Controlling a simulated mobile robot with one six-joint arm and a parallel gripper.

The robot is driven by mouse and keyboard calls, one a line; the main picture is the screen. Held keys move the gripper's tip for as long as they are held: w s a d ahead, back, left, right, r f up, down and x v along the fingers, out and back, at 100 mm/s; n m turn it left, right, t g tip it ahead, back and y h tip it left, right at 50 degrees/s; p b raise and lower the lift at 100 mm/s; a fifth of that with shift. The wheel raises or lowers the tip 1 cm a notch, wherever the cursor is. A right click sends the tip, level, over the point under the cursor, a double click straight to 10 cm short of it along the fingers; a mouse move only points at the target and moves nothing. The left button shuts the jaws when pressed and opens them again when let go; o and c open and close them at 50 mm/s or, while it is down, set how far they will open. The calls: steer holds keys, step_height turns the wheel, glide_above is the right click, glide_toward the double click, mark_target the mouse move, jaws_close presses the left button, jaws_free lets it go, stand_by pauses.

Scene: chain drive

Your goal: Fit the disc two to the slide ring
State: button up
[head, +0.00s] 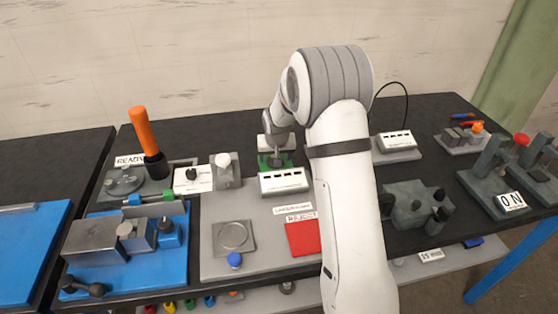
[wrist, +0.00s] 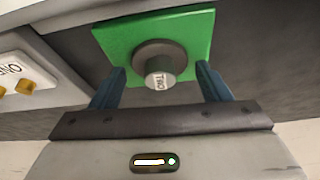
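Disc two (wrist: 152,54), a dark grey disc with a lighter knob marked "TWO", lies on a green square pad (wrist: 200,28) in the wrist view. My gripper (wrist: 160,74) is open, its two blue fingers on either side of the knob with gaps, touching neither side. In the head view my gripper (head: 275,153) is over the green pad (head: 287,164) at the back of the table, and it hides the disc. A round ring (head: 233,236) on a grey square plate lies nearer the front; I cannot tell if this is the slide ring.
A white labelled box (head: 284,183) stands just in front of the green pad. A red reject square (head: 303,238) and a blue knob (head: 235,260) lie nearer the front. An orange-handled tool (head: 142,130) stands upright at left. Grey fixtures (head: 412,205) stand at right.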

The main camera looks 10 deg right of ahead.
steer(key=c, duration=1)
